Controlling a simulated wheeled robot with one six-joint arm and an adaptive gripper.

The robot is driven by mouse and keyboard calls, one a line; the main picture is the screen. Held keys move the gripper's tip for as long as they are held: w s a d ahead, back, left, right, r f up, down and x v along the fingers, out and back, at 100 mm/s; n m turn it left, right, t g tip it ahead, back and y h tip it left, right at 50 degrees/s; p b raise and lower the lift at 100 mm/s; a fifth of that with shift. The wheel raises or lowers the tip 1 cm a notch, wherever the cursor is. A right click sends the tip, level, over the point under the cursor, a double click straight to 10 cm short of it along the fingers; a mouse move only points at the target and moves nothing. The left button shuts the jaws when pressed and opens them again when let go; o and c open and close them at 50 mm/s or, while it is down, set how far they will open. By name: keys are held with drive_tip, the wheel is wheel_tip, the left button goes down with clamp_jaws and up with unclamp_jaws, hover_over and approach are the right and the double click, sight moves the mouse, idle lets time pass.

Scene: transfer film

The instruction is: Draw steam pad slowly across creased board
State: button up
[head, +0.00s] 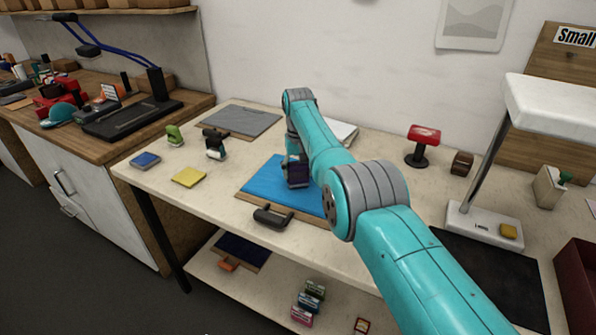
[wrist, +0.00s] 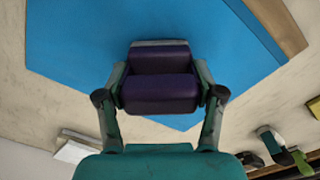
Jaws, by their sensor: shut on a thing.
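The blue board (head: 263,182) lies on the worktable, with a wooden edge along its front; it fills much of the wrist view (wrist: 90,45). My gripper (wrist: 160,85) is shut on a dark purple pad (wrist: 158,93), one finger on each side of it. In the head view the pad (head: 297,170) is over the right part of the blue board, partly behind my arm. I cannot tell whether its underside touches the board. No crease shows clearly. A dark roller-like handle (head: 272,217) lies at the board's front edge.
A grey mat (head: 240,121), a green-handled tool (head: 175,135), a black tool (head: 215,144), a blue block (head: 145,160) and a yellow pad (head: 188,177) are on the table's left part. A red-topped stand (head: 424,135) and a white lamp (head: 484,219) stand right of my arm.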

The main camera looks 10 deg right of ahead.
drive_tip(key=shift+r, duration=0.15)
drive_tip(key=shift+r, duration=3.9)
